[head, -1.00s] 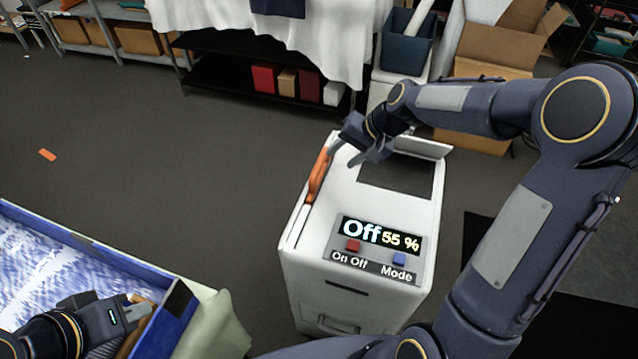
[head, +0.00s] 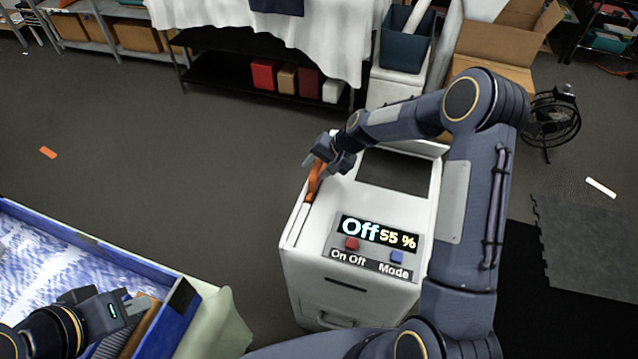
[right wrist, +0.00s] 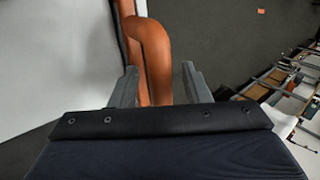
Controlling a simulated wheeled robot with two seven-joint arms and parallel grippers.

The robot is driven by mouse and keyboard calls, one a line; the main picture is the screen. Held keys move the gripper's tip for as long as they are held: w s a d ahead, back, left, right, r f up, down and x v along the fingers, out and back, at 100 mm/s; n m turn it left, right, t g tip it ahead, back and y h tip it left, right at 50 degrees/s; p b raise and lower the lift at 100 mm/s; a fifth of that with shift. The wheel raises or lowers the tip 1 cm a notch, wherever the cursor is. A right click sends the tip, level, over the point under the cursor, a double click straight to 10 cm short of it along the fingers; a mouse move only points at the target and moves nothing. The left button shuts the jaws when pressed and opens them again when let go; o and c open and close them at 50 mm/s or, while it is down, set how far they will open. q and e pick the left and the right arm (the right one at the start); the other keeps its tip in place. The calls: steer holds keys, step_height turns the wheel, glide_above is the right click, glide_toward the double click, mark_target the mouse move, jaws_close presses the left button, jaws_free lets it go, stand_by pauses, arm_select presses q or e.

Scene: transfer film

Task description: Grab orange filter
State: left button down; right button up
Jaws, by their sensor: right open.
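The orange filter (head: 314,183) stands in a slot along the left edge of the white machine's top. In the right wrist view its orange handle (right wrist: 152,55) rises between the two finger tips. My right gripper (head: 322,158) is open at the filter's upper end, one finger on each side of it, with gaps visible in the right wrist view (right wrist: 158,82). My left gripper (head: 130,305) is at the lower left over the blue-walled box; whether its jaws are open is not clear.
The white machine (head: 330,275) has a display reading "Off 55 %" and red and blue buttons. A blue-rimmed box (head: 175,330) is at the lower left, with a pale green cloth (head: 222,325) beside it. A black shelf (head: 225,75) stands behind. Grey floor lies between.

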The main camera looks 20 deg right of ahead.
jaws_close()
stand_by(0.5)
